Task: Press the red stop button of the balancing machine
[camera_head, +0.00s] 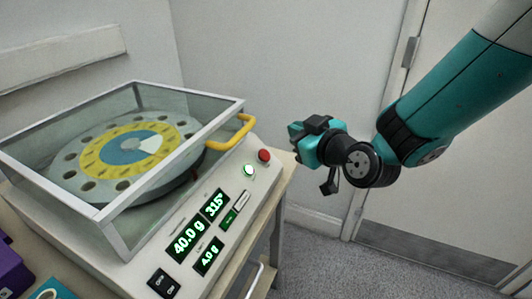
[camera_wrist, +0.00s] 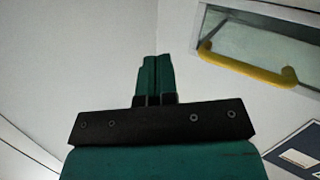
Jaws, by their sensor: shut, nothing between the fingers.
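The balancing machine (camera_head: 215,257) stands on a table at the left in the head view, under a clear, metal-framed cover. Its red stop button (camera_head: 264,155) is a small round knob at the far right end of the sloped panel. A lit green-white button (camera_head: 249,171) sits just beside it. My gripper (camera_head: 294,130) is right of the machine, apart from the red button and somewhat above it. In the wrist view my gripper (camera_wrist: 155,62) shows its two teal fingers together, with nothing between them. The red button is not visible in the wrist view.
The yellow handle (camera_head: 232,133) sticks out from the cover close to the red button; it also shows in the wrist view (camera_wrist: 248,68). Green displays (camera_head: 185,243) and a black rocker switch (camera_head: 163,283) are on the panel. A door (camera_head: 455,170) stands behind my arm.

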